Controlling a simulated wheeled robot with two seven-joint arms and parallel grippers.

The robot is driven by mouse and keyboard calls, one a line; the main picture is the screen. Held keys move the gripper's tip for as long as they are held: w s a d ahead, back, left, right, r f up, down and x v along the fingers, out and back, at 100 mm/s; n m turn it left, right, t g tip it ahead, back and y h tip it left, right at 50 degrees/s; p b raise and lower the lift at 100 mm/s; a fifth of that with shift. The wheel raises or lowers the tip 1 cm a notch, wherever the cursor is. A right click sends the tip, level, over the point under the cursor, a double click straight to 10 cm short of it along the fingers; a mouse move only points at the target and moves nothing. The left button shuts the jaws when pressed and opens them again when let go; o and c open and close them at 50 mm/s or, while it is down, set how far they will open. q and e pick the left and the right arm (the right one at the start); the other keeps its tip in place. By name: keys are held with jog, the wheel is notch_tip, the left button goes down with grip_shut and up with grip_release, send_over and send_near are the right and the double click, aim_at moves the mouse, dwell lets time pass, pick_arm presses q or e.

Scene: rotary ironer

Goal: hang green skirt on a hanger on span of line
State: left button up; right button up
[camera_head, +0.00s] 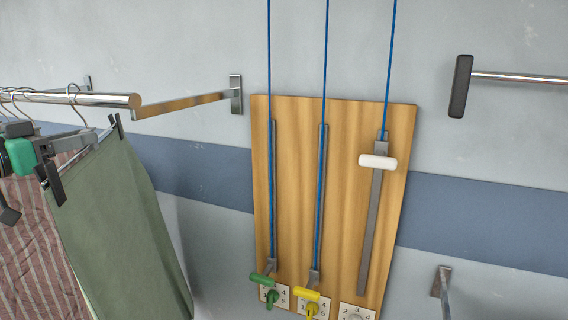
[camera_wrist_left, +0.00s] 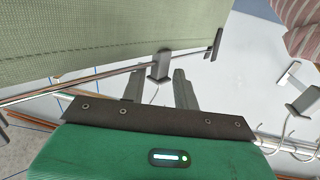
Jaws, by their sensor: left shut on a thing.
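The green skirt (camera_head: 115,215) hangs at the left of the head view, clipped by its waist to a metal hanger (camera_head: 74,91) with black end clips. The hanger's hook shows at the chrome rail (camera_head: 110,98), near the rail's right end; I cannot tell whether it bears on it. My left gripper (camera_head: 85,138), with a green body, is shut on the hanger's middle block. In the left wrist view the grey fingers (camera_wrist_left: 160,90) meet at that block, with the skirt (camera_wrist_left: 100,35) beyond. My right gripper is not in view.
A red striped garment (camera_head: 40,225) and other hanger hooks crowd the rail at left. A wooden board (camera_head: 300,180) on the wall carries blue lines, a white handle (camera_head: 378,162), a green handle (camera_head: 263,280) and a yellow handle (camera_head: 305,293). Another bracket (camera_head: 515,78) juts in at right.

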pick_arm(q)
jog(key=shift+s+d+r, duration=0.15)
jog(key=shift+s+r, duration=0.4)
jog(key=shift+r, duration=0.2)
jog(key=s+d+b, duration=0.2)
jog(key=s, duration=0.4)
jog(key=shift+s+f, duration=0.2)
jog(key=shift+s, duration=0.05)
dwell(0.5)
dwell(0.5)
